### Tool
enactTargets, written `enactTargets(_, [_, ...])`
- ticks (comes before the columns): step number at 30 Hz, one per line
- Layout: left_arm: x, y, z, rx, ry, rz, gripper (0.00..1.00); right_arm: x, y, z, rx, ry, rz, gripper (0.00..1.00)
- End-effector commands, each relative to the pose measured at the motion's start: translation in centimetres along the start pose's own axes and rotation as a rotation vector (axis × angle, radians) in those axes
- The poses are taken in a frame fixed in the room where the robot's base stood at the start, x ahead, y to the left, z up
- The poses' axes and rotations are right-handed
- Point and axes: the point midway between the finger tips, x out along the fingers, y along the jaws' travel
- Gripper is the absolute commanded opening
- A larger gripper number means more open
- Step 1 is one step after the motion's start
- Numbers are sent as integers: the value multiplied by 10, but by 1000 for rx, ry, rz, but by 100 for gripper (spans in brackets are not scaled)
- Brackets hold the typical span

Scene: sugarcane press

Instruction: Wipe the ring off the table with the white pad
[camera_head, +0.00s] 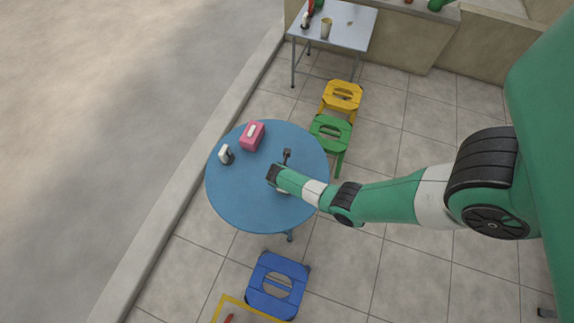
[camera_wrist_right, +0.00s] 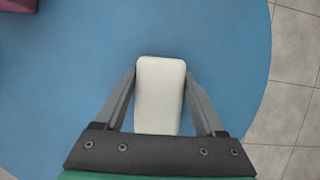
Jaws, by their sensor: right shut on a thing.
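A round blue table (camera_head: 240,200) stands in the middle of the head view. My right gripper (camera_head: 274,182) is over its right half. In the right wrist view, the gripper (camera_wrist_right: 160,80) is shut on the white pad (camera_wrist_right: 160,95), with one finger along each long side. The pad is over the blue tabletop (camera_wrist_right: 60,90); I cannot tell whether it touches it. In the head view the pad is mostly hidden by my arm. No ring shows on the visible tabletop. My left gripper is not in view.
A pink box (camera_head: 252,135) and a small white and dark item (camera_head: 226,154) stand on the table's far left part. Green (camera_head: 331,131), yellow (camera_head: 342,96) and blue (camera_head: 277,286) stools stand around it. The near left tabletop is clear. A metal table (camera_head: 345,27) stands behind.

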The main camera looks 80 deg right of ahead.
Motion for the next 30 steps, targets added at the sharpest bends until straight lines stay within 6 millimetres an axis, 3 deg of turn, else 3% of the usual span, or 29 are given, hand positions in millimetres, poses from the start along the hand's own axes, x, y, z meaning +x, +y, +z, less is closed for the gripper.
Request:
enactTargets(4, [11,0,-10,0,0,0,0,-11,-1,4,3,1,-2,20])
enactTargets(6, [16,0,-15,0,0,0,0,-28,-3,9,3,4,3,20])
enactTargets(24, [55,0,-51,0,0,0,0,-72,-3,29,3,3,-1,20])
enactTargets(30, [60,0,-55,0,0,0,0,-78,-3,32,3,3,-1,20])
